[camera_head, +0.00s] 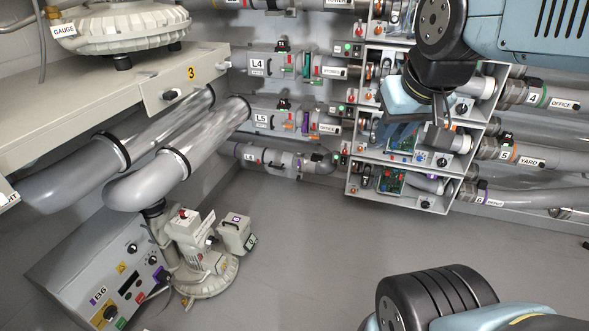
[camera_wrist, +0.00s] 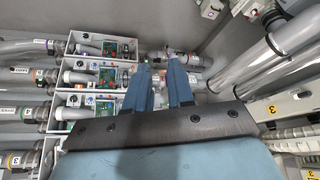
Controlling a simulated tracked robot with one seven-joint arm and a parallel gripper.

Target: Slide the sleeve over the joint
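My gripper (camera_head: 440,138) hangs in front of the open boxes at the right of the head view. In the wrist view its two blue fingers (camera_wrist: 160,88) stand apart with nothing held between them. Three labelled tube lines run left of the boxes: L4 (camera_head: 258,66), L5 (camera_head: 262,121) and L6 (camera_head: 252,158). Each has fittings and collars along it. Near the right end of L6 there is a dark curved part (camera_head: 318,158), small and unclear. A fitting (camera_wrist: 180,58) shows beyond the fingertips in the wrist view. I cannot tell which part is the sleeve or which is the joint.
Open boxes (camera_head: 399,192) with circuit boards are stacked on the wall. Grey pipes labelled OFFICE and YARD (camera_head: 526,159) leave them rightwards. Large clear tubes (camera_head: 190,137), a blower (camera_head: 205,268) and a control box (camera_head: 105,290) stand left. The middle floor (camera_head: 310,240) is clear.

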